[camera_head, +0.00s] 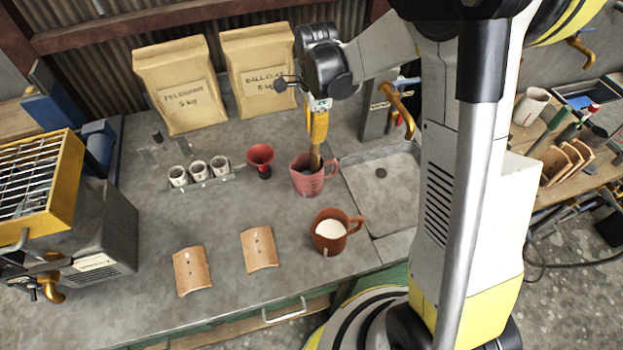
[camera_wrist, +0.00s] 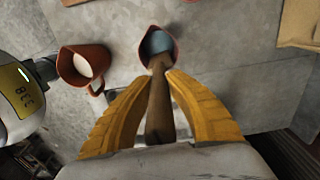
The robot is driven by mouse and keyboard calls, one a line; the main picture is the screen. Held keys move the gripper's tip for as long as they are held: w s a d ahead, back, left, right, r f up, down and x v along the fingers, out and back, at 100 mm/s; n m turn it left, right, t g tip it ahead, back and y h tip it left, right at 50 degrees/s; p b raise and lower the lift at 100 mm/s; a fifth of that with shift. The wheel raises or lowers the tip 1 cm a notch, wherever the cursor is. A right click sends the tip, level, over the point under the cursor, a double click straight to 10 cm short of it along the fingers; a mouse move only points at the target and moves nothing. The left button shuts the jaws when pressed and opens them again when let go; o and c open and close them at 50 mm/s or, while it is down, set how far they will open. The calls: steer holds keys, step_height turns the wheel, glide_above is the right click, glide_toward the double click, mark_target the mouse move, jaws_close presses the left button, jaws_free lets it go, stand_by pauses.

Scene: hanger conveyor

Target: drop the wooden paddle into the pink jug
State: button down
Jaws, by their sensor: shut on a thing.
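The pink jug (camera_head: 308,183) stands on the grey bench left of the sink, with its handle to the right. In the wrist view its rim (camera_wrist: 146,59) shows ahead of the fingers, with something blue-grey inside. My gripper (camera_head: 317,138) is above the jug and shut on the wooden paddle (camera_wrist: 159,112). The paddle points down from the fingers, and its lower end (camera_head: 314,163) is at the jug's mouth. The pink rim hides its tip, so I cannot tell how deep it reaches. The yellow fingers also show in the wrist view (camera_wrist: 158,85), one on each side of the paddle.
A brown jug (camera_head: 329,243) with white contents stands in front of the pink jug. A red funnel (camera_head: 260,157) and several small white cups (camera_head: 199,170) are to the left. Two curved tiles (camera_head: 260,249) lie in front. The sink (camera_head: 385,205) is right; paper bags (camera_head: 259,78) stand behind.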

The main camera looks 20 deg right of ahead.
steer(key=shift+f, duration=0.1)
steer(key=c, duration=1.4)
jaws_free()
steer(key=shift+o, duration=0.2)
step_height(320, 180, up, 12)
steer(key=shift+r, duration=0.1)
steer(key=s+f+n+t+b, duration=0.3)
steer(key=s+f+n+b, duration=0.2)
steer(key=s+n+b, duration=0.2)
steer(key=s+f+n+t+b, duration=0.4)
steer(key=s+f+n+b, duration=0.2)
steer(key=s+n, duration=0.5)
steer(key=shift+s+f+b, duration=0.3)
steer(key=shift+s+b, duration=0.2)
